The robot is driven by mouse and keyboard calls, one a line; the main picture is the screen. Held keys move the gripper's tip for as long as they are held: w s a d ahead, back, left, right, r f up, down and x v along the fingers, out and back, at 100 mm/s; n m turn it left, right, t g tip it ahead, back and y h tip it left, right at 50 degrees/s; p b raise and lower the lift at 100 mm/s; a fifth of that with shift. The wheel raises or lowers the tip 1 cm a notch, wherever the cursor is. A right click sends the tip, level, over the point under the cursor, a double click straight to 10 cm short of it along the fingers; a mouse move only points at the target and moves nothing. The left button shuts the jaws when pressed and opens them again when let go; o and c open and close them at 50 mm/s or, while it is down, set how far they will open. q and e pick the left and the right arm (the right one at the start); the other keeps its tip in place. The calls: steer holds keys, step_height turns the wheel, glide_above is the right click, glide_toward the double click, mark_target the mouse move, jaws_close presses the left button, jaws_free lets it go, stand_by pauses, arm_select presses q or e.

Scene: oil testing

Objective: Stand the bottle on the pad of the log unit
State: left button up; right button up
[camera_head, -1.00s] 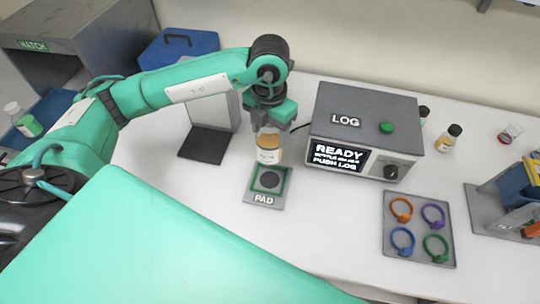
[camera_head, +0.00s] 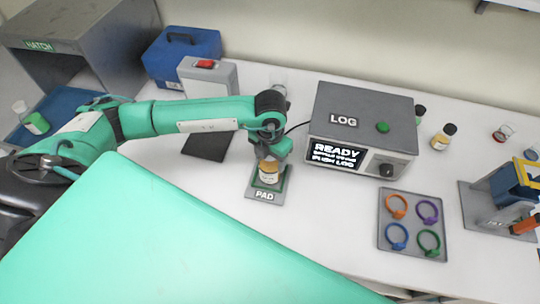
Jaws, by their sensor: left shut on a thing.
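The bottle (camera_head: 268,173), with amber contents and a pale label, is upright at the pad (camera_head: 264,196), a grey plate with a green square and the word PAD. The bottle covers most of the green square; I cannot tell whether its base touches the pad. My left gripper (camera_head: 270,153) points down and is shut on the top of the bottle. The log unit (camera_head: 361,125) is a grey box right of the pad, with a green button (camera_head: 382,127), a knob and a screen (camera_head: 337,155) reading READY and PUSH LOG. My right gripper is not in view.
A tray of coloured rings (camera_head: 413,225) lies right of the pad. A grey device with a red switch (camera_head: 205,64) and a blue case (camera_head: 180,52) stand behind my left arm. An amber bottle (camera_head: 443,138) stands right of the log unit. The table front is clear.

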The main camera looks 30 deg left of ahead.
arm_select(q)
steer(key=shift+f, duration=0.15)
steer(key=o, duration=1.3)
steer(key=shift+c, duration=0.2)
steer(key=shift+r, duration=0.25)
step_height(320, 180, up, 10)
steer(key=b, duration=0.4)
steer(key=shift+r+b, duration=0.25)
steer(key=shift+b, duration=0.05)
steer(key=shift+r, duration=0.7)
